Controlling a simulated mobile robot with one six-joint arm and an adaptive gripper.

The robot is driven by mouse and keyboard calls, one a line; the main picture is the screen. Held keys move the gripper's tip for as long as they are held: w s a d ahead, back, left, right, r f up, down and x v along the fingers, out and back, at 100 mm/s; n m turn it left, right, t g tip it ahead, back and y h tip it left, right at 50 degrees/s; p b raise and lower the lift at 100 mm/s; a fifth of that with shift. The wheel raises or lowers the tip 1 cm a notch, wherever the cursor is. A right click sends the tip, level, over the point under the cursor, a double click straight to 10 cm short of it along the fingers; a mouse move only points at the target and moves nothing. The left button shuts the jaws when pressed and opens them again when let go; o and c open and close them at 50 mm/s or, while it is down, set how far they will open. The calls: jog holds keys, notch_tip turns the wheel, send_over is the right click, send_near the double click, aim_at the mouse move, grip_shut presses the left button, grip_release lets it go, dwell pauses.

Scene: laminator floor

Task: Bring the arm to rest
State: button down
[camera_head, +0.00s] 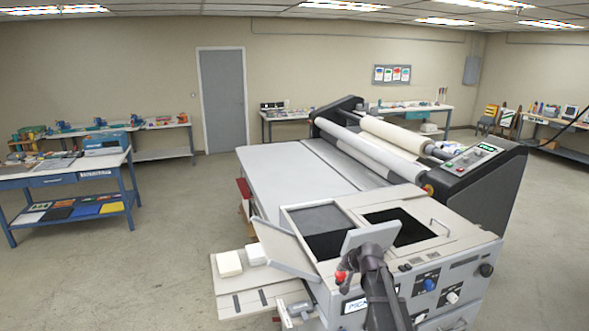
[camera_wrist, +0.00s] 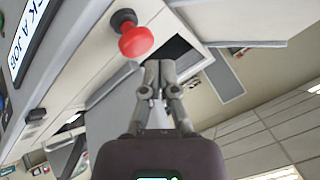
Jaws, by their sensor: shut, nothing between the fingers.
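My gripper (camera_wrist: 158,75) shows in the wrist view with its two grey fingers together and nothing between them. It points toward the panel of a grey machine, near a red mushroom button (camera_wrist: 136,41); I cannot tell whether it touches anything. In the head view, my dark arm (camera_head: 376,285) rises from the bottom edge in front of the machine (camera_head: 462,262). My fingertips are hard to make out in the head view.
The machine has an open lid (camera_head: 285,247) at its left and a side shelf (camera_head: 228,297) with white stacks. A large roll laminator (camera_head: 300,175) stands behind. A blue workbench (camera_head: 75,177) is at the left. Open floor (camera_head: 180,230) lies between.

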jog(key=s+f+n+g+h+b, duration=0.3)
jog(key=s+f+g+b, duration=0.4)
jog(key=s+f+b, duration=0.9)
jog(key=shift+s+d+f+n+b, duration=0.3)
jog(key=shift+s+f, duration=2.85)
jog(key=shift+s, duration=1.85)
jog(key=shift+a, duration=0.1)
